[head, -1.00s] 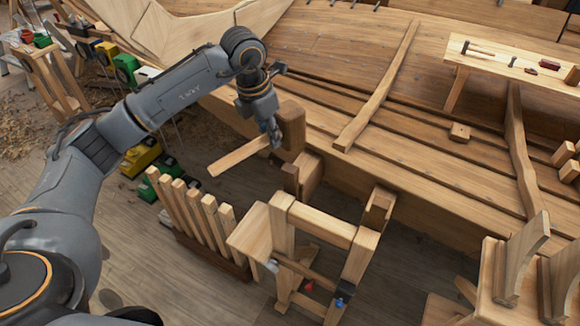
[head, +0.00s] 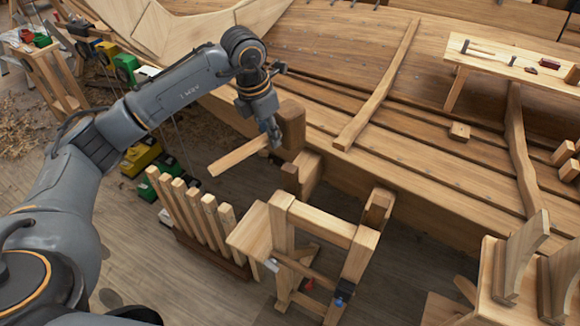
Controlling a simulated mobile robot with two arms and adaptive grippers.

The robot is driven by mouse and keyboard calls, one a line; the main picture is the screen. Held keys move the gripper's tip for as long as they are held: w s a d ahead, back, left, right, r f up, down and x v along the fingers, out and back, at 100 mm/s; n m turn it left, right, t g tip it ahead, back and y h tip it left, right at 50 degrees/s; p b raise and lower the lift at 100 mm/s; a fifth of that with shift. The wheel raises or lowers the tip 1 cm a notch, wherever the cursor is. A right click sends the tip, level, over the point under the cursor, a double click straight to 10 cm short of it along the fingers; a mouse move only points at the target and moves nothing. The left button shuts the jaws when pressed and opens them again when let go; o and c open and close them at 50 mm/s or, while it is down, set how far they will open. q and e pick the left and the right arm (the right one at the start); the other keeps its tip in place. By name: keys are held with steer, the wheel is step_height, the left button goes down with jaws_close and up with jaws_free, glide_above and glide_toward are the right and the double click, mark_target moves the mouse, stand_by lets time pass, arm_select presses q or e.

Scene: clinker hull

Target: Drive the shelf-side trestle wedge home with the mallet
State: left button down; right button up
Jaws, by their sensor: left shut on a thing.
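My left gripper (head: 274,133) is shut on the wooden mallet at the middle of the head view. The mallet's pale handle (head: 238,158) points down and left from the fingers. Its darker, blocky head (head: 292,124) is on the right side of the fingers, beside the hull's edge. Just below the head are wooden blocks (head: 306,174) at the hull side; I cannot tell whether the head touches them. I cannot clearly make out which piece is the shelf-side trestle wedge. My right gripper is not in view.
A wooden stand (head: 320,228) with clamps is in front of the hull. A rack of upright wooden slats (head: 196,213) stands to its left. The planked hull (head: 400,130) fills the back. A bench with tools (head: 510,62) is at the upper right.

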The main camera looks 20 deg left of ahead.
arm_select(q)
steer(key=shift+w+a, duration=0.15)
steer(key=shift+r, duration=0.1)
stand_by(0.4)
step_height(320, 180, down, 11)
step_height(320, 180, up, 11)
steer(key=shift+r, duration=0.2)
steer(key=shift+f, duration=0.15)
steer(key=shift+f, duration=0.1)
